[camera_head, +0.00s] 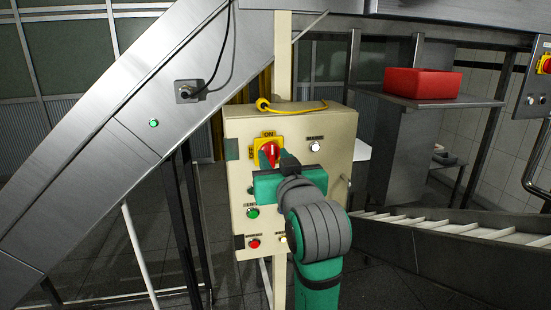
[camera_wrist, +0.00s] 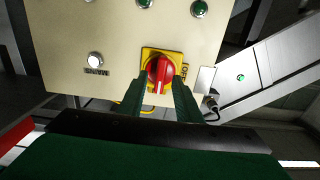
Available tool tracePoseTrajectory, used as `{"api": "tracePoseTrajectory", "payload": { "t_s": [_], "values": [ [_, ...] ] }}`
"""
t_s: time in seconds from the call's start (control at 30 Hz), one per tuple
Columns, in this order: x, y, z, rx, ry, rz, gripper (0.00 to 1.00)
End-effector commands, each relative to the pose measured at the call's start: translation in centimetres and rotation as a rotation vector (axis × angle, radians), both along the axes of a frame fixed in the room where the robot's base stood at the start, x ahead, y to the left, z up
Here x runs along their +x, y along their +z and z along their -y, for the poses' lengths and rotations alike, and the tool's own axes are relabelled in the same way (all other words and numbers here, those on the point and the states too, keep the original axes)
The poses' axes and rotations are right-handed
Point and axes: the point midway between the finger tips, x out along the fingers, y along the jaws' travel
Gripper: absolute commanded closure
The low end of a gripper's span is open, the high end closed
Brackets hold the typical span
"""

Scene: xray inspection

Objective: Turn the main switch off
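The main switch is a red rotary knob (camera_head: 271,149) on a yellow plate, on the front of a beige control box (camera_head: 335,130). "ON" is written above the knob, and the knob's white mark stands roughly upright, toward that word. In the wrist view the picture is turned over; the red knob (camera_wrist: 160,72) shows between my two green fingertips. My gripper (camera_head: 272,160) is open at the switch, one finger on each side of the knob's lower part. I cannot tell whether the fingers touch it. My gripper body hides part of the box's lower front.
A white button (camera_head: 314,146) sits right of the switch; a green button (camera_head: 253,213) and a red button (camera_head: 254,243) are lower on the box. A yellow cable (camera_head: 290,108) lies along its top. A steel conveyor chute (camera_head: 130,125) slopes past on the left. A red bin (camera_head: 422,83) stands at right.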

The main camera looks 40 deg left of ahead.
Motion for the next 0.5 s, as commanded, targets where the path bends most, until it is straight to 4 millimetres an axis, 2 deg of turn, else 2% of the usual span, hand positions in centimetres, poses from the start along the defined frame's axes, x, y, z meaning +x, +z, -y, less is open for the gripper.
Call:
{"api": "tracePoseTrajectory", "payload": {
  "t_s": [0.27,0.3,0.4,0.43,0.5],
  "values": [
    [0.14,0.01,-0.14,-0.001,-0.001,0.001,0.69],
    [0.15,0.01,-0.13,-0.001,-0.001,0.001,0.71],
    [0.16,0.01,-0.08,-0.001,-0.001,0.001,0.95],
    [0.17,0.01,-0.08,-0.001,-0.001,0.001,1.0],
    [0.17,0.01,-0.06,-0.001,-0.002,0.001,1.0]
  ]
}}
